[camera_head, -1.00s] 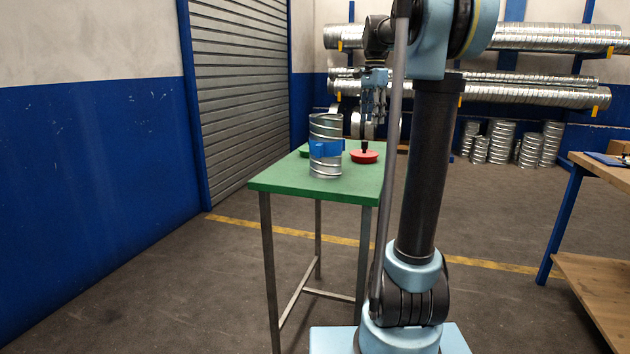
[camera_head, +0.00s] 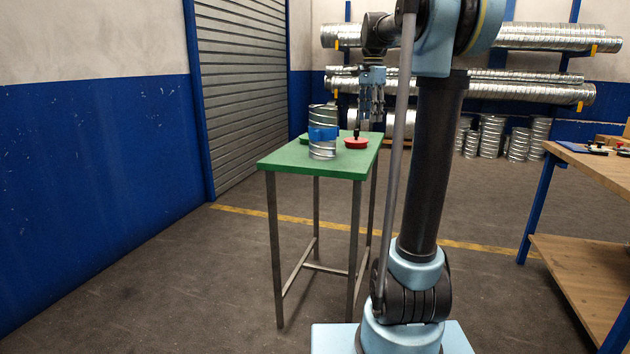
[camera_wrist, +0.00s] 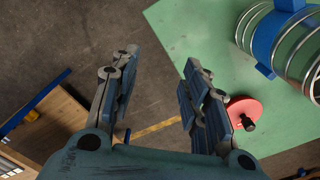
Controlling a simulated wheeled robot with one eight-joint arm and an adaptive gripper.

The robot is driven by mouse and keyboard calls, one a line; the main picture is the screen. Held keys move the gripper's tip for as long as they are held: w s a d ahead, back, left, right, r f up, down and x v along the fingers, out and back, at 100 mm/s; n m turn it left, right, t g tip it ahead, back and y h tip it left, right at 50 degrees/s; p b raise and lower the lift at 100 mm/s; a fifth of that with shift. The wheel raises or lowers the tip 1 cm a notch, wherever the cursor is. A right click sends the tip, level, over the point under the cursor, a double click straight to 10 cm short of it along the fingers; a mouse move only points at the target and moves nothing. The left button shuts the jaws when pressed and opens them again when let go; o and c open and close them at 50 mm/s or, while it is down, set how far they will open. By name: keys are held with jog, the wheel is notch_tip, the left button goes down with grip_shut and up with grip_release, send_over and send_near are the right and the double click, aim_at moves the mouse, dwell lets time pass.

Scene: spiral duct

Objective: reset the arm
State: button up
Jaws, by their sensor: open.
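My gripper (camera_head: 371,105) hangs above the far part of the green table, fingers pointing down, in the head view. In the wrist view its two fingers (camera_wrist: 157,95) stand wide apart with nothing between them. The spiral duct piece (camera_head: 322,148), silver with a blue band, stands on the table left of my gripper. It also shows at the top right of the wrist view (camera_wrist: 301,30). A red disc with a black knob (camera_head: 356,144) lies on the table just right of the duct; in the wrist view the red disc (camera_wrist: 243,108) is partly behind the right finger.
The green table (camera_head: 290,162) has bare room at its front. A wooden workbench (camera_head: 590,165) with small items stands at the right. Racks of long silver ducts (camera_head: 540,92) line the back wall. A shutter (camera_head: 245,90) is at the left. Floor between is clear.

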jog(key=s+f+n+t, duration=0.2)
jog(key=s+f+n, duration=1)
jog(key=s+f, duration=2.1)
jog(key=shift+s+d+f+n, duration=0.25)
jog(key=shift+s+n, duration=0.15)
jog(key=shift+s, duration=0.25)
jog(key=shift+a, duration=0.1)
jog(key=shift+w+f, duration=0.2)
jog(key=shift+w, duration=0.25)
